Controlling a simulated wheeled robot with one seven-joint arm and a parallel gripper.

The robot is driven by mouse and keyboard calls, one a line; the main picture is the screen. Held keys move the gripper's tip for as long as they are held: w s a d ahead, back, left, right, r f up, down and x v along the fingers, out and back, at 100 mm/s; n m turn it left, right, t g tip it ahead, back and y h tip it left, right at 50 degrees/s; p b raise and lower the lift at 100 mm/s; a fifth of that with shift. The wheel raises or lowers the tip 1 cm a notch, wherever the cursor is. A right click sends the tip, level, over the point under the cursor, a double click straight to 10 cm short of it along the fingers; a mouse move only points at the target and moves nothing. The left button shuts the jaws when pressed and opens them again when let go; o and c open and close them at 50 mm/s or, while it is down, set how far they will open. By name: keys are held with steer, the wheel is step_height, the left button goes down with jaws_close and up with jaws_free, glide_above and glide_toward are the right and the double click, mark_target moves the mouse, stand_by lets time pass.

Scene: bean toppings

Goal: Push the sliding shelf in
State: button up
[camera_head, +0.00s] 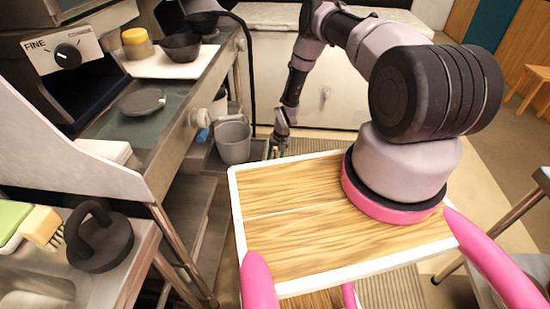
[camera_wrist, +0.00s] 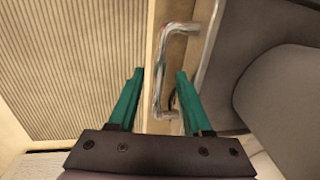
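The sliding shelf (camera_head: 208,168) is pulled out from under the counter at left, with a grey bucket (camera_head: 233,141) standing on it. My gripper (camera_head: 277,150) is at the shelf's outer end, small and partly hidden behind my own body's wooden top in the head view. In the wrist view, my gripper's two teal fingers (camera_wrist: 160,76) are apart. A shiny metal handle (camera_wrist: 159,88) on the pale shelf front (camera_wrist: 150,45) shows between them. The fingers do not look closed on it. Whether either finger touches the handle I cannot tell.
The counter (camera_head: 150,120) above the shelf holds a grinder, a grey dish (camera_head: 142,101) and black bowls (camera_head: 180,46). A ribbed mat (camera_wrist: 75,65) lies on the floor beside the shelf front. White cabinets (camera_head: 330,85) stand behind my arm.

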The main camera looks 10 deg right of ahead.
jaws_close()
stand_by(1.3)
